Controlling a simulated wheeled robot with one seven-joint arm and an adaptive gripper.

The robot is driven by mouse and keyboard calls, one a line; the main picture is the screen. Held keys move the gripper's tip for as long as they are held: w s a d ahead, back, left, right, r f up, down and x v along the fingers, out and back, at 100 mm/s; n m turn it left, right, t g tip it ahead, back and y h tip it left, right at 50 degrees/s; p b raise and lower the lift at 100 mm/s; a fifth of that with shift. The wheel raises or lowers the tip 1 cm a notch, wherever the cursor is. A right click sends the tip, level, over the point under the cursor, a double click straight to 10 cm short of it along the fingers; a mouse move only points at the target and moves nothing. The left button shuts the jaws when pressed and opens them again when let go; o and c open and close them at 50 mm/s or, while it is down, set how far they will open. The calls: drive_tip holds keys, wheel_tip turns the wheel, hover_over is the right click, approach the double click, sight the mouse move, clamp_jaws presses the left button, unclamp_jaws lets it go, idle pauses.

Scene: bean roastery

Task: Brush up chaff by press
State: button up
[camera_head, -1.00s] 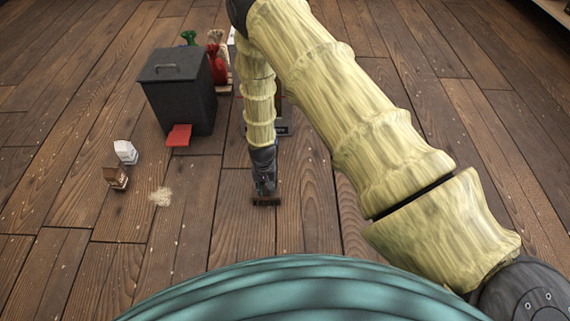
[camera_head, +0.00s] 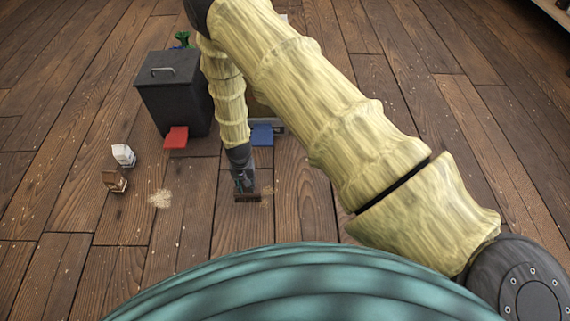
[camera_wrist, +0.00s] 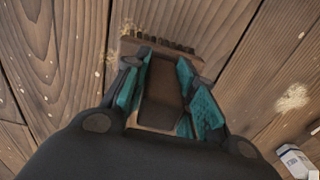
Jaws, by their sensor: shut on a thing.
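My gripper (camera_wrist: 165,95) is shut on a brush, whose brown handle lies between the teal finger pads. The brush head (camera_head: 247,197) is low at the floor in the head view; its dark bristles also show in the wrist view (camera_wrist: 165,43). A small pale patch of chaff (camera_head: 267,191) lies just right of the brush head; it also shows at the brush's left end in the wrist view (camera_wrist: 128,27). A larger chaff pile (camera_head: 160,198) lies apart, left of the brush, also in the wrist view (camera_wrist: 292,98). No press is clearly identifiable.
A dark lidded bin (camera_head: 178,92) with a red flap (camera_head: 176,138) stands at back left. A blue flap (camera_head: 262,135) belongs to something mostly hidden by my arm.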

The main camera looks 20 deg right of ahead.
drive_tip(key=shift+d+r+p, duration=0.1)
drive_tip(key=shift+r+p, duration=1.6)
drive_tip(key=shift+r, duration=0.65)
drive_tip(key=shift+w, duration=0.1)
